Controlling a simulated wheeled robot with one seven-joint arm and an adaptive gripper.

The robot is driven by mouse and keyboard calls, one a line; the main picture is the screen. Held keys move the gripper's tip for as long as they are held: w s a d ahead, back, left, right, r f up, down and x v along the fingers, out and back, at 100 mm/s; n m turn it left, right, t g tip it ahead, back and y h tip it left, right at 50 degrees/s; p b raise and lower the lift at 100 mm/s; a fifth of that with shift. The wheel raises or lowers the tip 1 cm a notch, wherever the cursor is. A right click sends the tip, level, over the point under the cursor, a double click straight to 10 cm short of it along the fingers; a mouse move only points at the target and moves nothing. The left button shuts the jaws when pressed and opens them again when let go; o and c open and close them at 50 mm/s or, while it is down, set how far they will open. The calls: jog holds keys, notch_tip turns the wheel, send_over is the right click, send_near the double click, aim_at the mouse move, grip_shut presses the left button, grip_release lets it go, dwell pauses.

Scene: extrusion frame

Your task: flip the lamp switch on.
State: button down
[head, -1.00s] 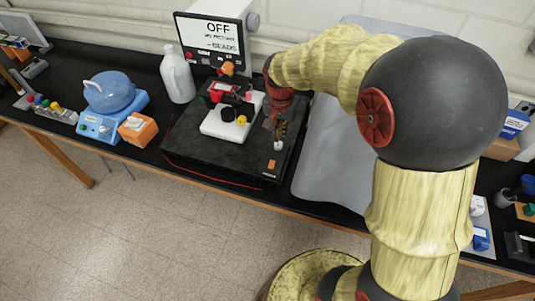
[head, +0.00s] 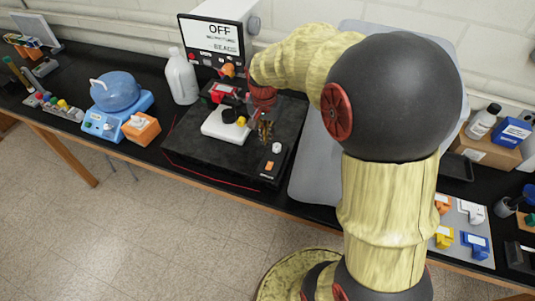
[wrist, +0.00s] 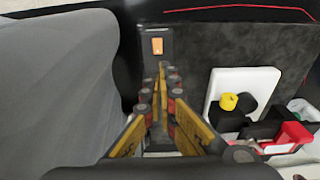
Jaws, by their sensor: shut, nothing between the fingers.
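The orange rocker switch (head: 269,166) sits on a dark strip near the front right corner of a black base. In the wrist view the orange switch (wrist: 157,46) lies just beyond my fingertips, slightly left of them. I cannot tell whether it is tipped on or off. My gripper (head: 265,138) is shut and empty, pointing down over the right part of the base. In the wrist view the fingers of my gripper (wrist: 163,68) come together. A gap shows between the tips and the switch. The screen (head: 218,38) behind reads "OFF".
A white knob (head: 277,148) stands just behind the switch. A white microscope-like stand (head: 222,128) with a yellow knob is left of my gripper. A grey sheet (head: 312,160) lies to the right. A white jug (head: 180,78) and an orange box (head: 142,129) stand left.

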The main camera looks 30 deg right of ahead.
aim_at(270, 162)
jog(key=f, duration=0.4)
jog(key=d+f, duration=0.1)
jog(key=f, duration=0.4)
jog(key=w+f, duration=0.1)
jog(key=f, duration=0.3)
jog(key=shift+d+f, duration=0.2)
jog(key=shift+f, duration=0.2)
